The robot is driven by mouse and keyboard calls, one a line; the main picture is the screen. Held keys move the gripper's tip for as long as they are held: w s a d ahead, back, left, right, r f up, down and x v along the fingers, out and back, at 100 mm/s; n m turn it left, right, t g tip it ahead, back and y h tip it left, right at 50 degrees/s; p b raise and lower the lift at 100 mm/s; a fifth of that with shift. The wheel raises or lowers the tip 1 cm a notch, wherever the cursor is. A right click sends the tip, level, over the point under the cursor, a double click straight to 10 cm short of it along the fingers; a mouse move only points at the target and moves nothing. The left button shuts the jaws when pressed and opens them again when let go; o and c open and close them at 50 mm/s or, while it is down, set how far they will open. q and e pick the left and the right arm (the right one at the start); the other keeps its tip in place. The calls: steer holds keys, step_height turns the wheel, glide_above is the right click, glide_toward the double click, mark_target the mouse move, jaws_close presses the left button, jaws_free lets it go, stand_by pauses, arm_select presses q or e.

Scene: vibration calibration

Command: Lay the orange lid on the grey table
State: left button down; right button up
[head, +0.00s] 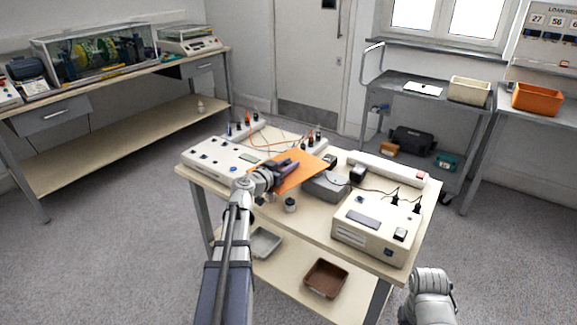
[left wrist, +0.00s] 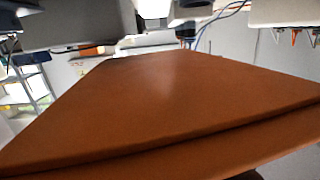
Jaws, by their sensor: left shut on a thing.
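The orange lid (head: 308,172) is a flat sheet held over the beige workbench (head: 318,229) in the head view. My left gripper (head: 284,169) is shut on its near left edge. In the left wrist view the lid (left wrist: 175,95) spreads across most of the picture and hides what lies behind it; the fingers do not show. The grey table (head: 505,96) stands at the far right by the wall, well away from the lid, with an orange bin (head: 537,99) on it. Of my right arm only a grey link shows at the bottom right; its gripper is out of view.
Instrument boxes (head: 376,229), a small jar (head: 290,204) and cables crowd the workbench. A grey trolley (head: 440,91) with a paper and a beige bin (head: 469,90) stands left of the grey table. Open carpet lies between workbench and trolley.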

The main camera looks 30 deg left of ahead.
arm_select(q)
steer(key=shift+f+b, duration=0.45)
steer(key=shift+f, duration=0.15)
steer(key=c, duration=0.6)
jaws_free()
steer(key=shift+r, duration=0.1)
steer(key=shift+r+p, duration=0.5)
steer(key=shift+p, duration=0.1)
steer(key=s, duration=0.4)
steer(key=s+r+p, duration=0.1)
steer(key=s, duration=0.3)
steer(key=s+a+r+p, duration=0.1)
steer(key=s, duration=0.3)
